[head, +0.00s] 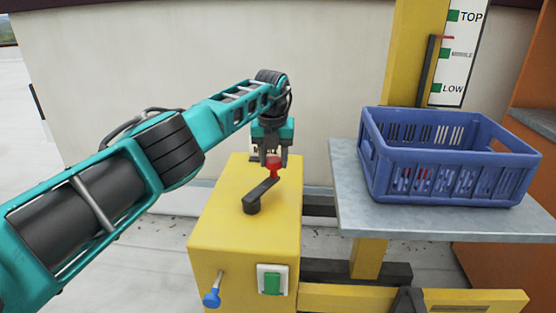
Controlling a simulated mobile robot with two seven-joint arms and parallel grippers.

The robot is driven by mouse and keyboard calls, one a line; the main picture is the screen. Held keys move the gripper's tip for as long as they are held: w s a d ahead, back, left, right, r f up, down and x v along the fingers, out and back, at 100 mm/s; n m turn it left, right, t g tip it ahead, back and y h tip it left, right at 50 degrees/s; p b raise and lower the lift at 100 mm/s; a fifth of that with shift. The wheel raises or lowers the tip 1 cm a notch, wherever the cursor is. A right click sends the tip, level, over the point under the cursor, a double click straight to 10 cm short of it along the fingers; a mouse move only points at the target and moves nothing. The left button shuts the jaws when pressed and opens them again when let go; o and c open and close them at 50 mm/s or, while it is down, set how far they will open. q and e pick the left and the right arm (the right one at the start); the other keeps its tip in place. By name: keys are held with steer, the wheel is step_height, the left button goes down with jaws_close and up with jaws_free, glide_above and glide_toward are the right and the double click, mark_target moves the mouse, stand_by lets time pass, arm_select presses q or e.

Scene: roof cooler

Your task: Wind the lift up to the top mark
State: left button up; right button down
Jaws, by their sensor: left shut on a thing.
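My left gripper (272,158) points down over the yellow winch box (230,222) and is shut on the red knob (273,163) of the dark crank (262,190). The crank arm runs from its hub, near the middle of the box top, up and to the right to the knob. The lift platform (440,222) is a grey plate at the right. The scale board (458,50) on the mast carries green marks for TOP, MIDDLE and LOW. A thin red pointer (445,37) sits between the TOP and MIDDLE marks. My right gripper is not in view.
A blue crate (450,165) stands on the platform, with red and white things partly seen through its slots. The box front has a green switch (272,283) and a blue-knobbed lever (212,298). The yellow mast (412,60) rises behind. A pale wall (200,50) stands behind the box.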

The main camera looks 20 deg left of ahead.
arm_select(q)
steer(key=shift+w+a+r, duration=0.2)
steer(key=shift+a+r, duration=0.05)
steer(key=shift+a, duration=0.1)
